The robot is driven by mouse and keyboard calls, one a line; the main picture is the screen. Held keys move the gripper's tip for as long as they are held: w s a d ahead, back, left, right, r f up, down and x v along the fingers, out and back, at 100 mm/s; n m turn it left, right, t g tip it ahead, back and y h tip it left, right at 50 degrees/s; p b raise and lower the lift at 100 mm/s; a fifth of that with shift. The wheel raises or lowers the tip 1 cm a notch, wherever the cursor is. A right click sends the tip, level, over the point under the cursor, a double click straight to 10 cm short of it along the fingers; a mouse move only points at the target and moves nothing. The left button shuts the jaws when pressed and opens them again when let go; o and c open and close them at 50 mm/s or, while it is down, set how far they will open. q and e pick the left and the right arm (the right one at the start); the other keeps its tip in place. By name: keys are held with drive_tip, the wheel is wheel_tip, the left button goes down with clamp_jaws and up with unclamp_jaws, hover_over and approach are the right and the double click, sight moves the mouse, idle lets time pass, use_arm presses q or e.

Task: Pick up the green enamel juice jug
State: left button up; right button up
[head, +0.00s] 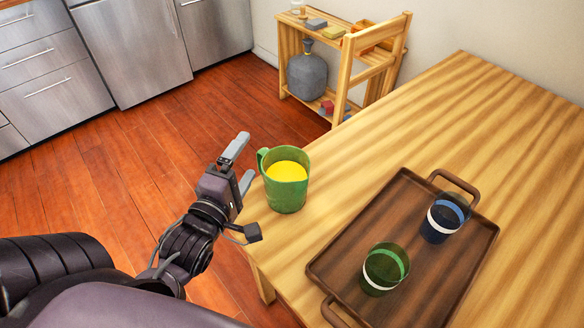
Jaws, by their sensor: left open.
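The green enamel juice jug (286,194) stands upright near the left edge of the wooden table. It has yellow juice inside and its handle (262,160) points left, toward my gripper. My left gripper (243,163) is open, just left of the jug, its fingers spread and pointing up and away in the picture. The near finger is close to the handle; I cannot tell whether they touch. Nothing shows between the fingers. My right gripper is not in view.
A brown tray (400,188) with two handles lies right of the jug. It holds a green glass (380,278) and a blue glass (432,232), each white-banded. The table (480,110) is clear behind the tray. A wooden shelf (345,80) and steel drawers (55,95) stand beyond.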

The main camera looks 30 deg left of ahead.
sight(285, 170)
use_arm(q)
wheel_tip(285, 170, down, 8)
drive_tip(key=shift+r+b, duration=0.2)
drive_tip(key=shift+b, duration=0.45)
drive_tip(key=shift+w+f, duration=0.15)
drive_tip(key=shift+w, duration=0.15)
drive_tip(key=shift+w+a, duration=0.15)
drive_tip(key=shift+w, duration=1.6)
drive_tip(key=shift+w+a, duration=0.15)
drive_tip(key=shift+w, duration=1.55)
drive_tip(key=c, duration=1.3)
drive_tip(key=shift+c, duration=0.9)
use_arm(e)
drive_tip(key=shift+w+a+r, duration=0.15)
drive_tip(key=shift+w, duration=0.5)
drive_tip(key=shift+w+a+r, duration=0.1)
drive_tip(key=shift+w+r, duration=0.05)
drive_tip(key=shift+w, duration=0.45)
use_arm(q)
drive_tip(key=shift+r, duration=0.25)
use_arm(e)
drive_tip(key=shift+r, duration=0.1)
